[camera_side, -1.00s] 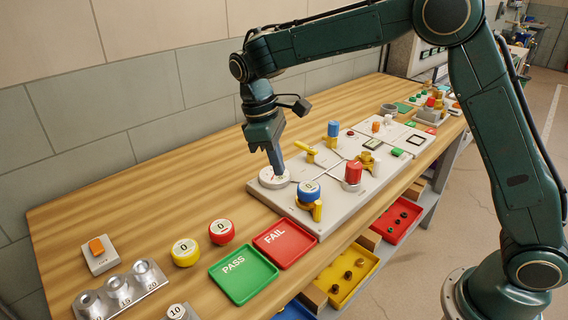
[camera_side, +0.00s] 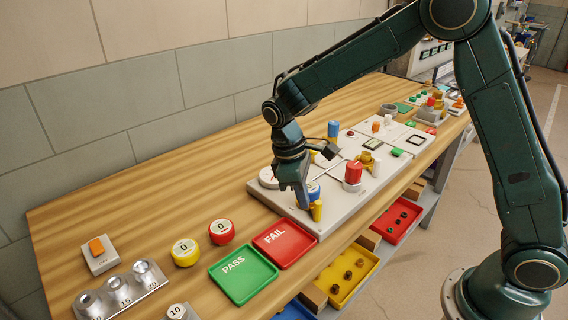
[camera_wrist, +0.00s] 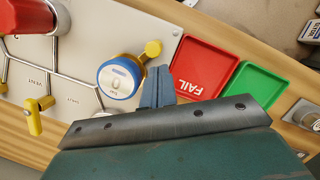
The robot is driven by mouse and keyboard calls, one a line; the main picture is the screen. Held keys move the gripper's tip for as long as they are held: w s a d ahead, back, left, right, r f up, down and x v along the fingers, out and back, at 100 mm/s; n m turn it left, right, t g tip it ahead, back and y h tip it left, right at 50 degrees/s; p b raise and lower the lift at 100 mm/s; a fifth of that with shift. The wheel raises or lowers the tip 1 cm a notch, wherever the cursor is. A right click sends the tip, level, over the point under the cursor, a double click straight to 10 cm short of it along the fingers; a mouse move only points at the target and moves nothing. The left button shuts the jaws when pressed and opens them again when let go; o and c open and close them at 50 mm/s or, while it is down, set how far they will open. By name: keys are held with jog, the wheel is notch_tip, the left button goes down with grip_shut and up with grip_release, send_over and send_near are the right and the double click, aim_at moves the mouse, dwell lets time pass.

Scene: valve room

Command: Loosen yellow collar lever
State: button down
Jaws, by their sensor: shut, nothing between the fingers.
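A blue-rimmed cap with a white top (camera_wrist: 120,78) sits on a yellow collar at the front end of the grey panel. The yellow collar lever (camera_wrist: 152,49) sticks out from that collar with a round knob at its end. In the side view the lever (camera_side: 317,211) shows just right of my gripper (camera_side: 302,200), which partly hides the blue cap. In the wrist view my gripper (camera_wrist: 158,86) is shut and empty, its fingers beside the cap and close to the lever. I cannot tell whether they touch it.
A red FAIL tray (camera_side: 285,244) and green PASS tray (camera_side: 243,274) lie by the panel's front end. A red cylinder (camera_side: 353,171) stands farther back on the panel. Another yellow handle (camera_wrist: 38,116) and a round gauge (camera_side: 268,178) are also on the panel.

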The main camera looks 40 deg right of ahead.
aim_at(318, 196)
jog(key=shift+s+d, duration=0.1)
jog(key=shift+s, duration=0.1)
jog(key=shift+s+d+n, duration=0.25)
jog(key=shift+s+n, duration=0.1)
jog(key=shift+n, duration=0.45)
dwell(0.5)
jog(key=n, duration=0.1)
jog(key=s+d+n, duration=0.1)
jog(key=n+t, duration=0.1)
jog(key=n, duration=0.1)
jog(key=shift+s+d+h, duration=0.15)
jog(key=shift+d+h, duration=0.1)
jog(key=shift+h, duration=0.15)
jog(key=n, duration=0.1)
jog(key=d+n, duration=0.1)
jog(key=n, duration=0.1)
jog(key=d+n+t, duration=0.1)
jog(key=n, duration=0.1)
jog(key=shift+s+d, duration=0.2)
jog(key=shift+s, duration=0.15)
jog(key=shift+d, duration=0.4)
